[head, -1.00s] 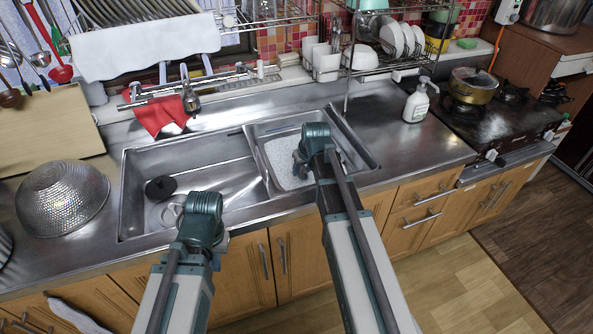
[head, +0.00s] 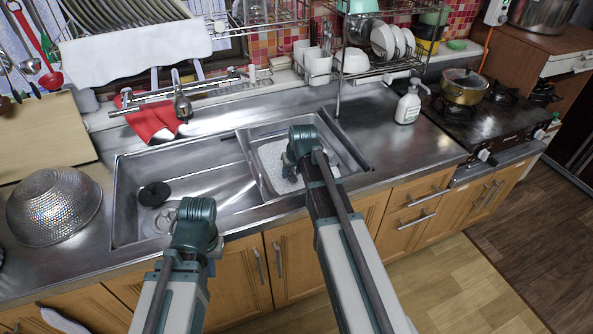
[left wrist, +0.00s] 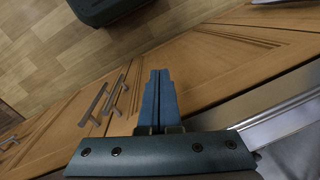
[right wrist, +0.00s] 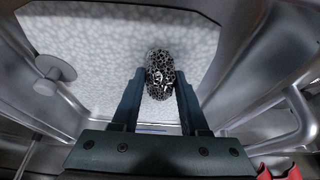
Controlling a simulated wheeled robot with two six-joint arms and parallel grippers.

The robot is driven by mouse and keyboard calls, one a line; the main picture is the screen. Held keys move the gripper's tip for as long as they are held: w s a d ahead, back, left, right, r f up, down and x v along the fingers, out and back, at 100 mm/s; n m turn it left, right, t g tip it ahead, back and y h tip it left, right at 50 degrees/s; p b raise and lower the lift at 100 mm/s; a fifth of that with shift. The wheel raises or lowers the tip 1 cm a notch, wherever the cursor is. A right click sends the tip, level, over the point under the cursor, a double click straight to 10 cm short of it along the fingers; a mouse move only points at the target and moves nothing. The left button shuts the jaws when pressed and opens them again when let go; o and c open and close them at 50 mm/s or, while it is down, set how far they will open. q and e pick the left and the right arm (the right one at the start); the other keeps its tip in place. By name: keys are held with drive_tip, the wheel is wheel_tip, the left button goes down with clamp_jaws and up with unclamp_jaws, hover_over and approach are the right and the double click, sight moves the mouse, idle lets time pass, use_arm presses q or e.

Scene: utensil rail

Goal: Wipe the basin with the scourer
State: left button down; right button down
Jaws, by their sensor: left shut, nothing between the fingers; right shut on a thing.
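In the head view my right gripper (head: 287,165) reaches down into the smaller right basin (head: 342,150), and the scourer is hidden there. The basin floor (right wrist: 95,50) is pale and speckled; whether the scourer touches it I cannot tell. My left gripper (left wrist: 160,75) is shut and empty, pointing down in front of the cabinet doors; its wrist also shows in the head view.
The larger left basin (head: 215,165) holds a black round piece (head: 154,194). A metal colander (head: 54,206) stands left of it. A red cloth (head: 153,121) hangs near the faucet (head: 182,105). A soap bottle (head: 409,104) stands on the clear counter at right, beside the stove (head: 478,125).

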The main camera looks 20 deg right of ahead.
drive_tip(key=shift+s+a+f, duration=0.1)
drive_tip(key=shift+a, duration=2.55)
drive_tip(key=shift+w, duration=0.45)
drive_tip(key=shift+w+d, duration=0.1)
drive_tip(key=shift+d, duration=1.75)
drive_tip(key=shift+d, duration=0.1)
